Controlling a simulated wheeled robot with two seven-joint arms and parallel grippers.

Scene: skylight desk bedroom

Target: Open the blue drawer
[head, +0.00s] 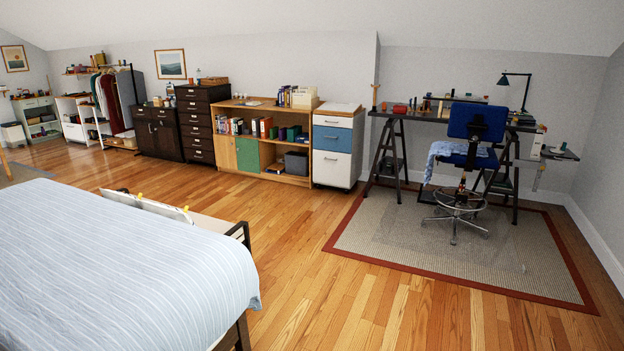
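The blue drawer (332,137) is the middle front of a small white cabinet (335,174) with a wooden top. The cabinet stands against the back wall, between the wooden shelf unit and the desk. The blue front looks flush with the white fronts above and below it, so the drawer appears closed. A small light handle shows on it. The cabinet is far off across the floor. Neither of my grippers shows in the head view.
A bed (110,265) with a striped cover fills the lower left. A bench (165,208) stands at its far end. A blue chair (476,125) stands on a rug (430,240) before the desk (405,113). Wooden floor (300,235) lies clear up to the cabinet.

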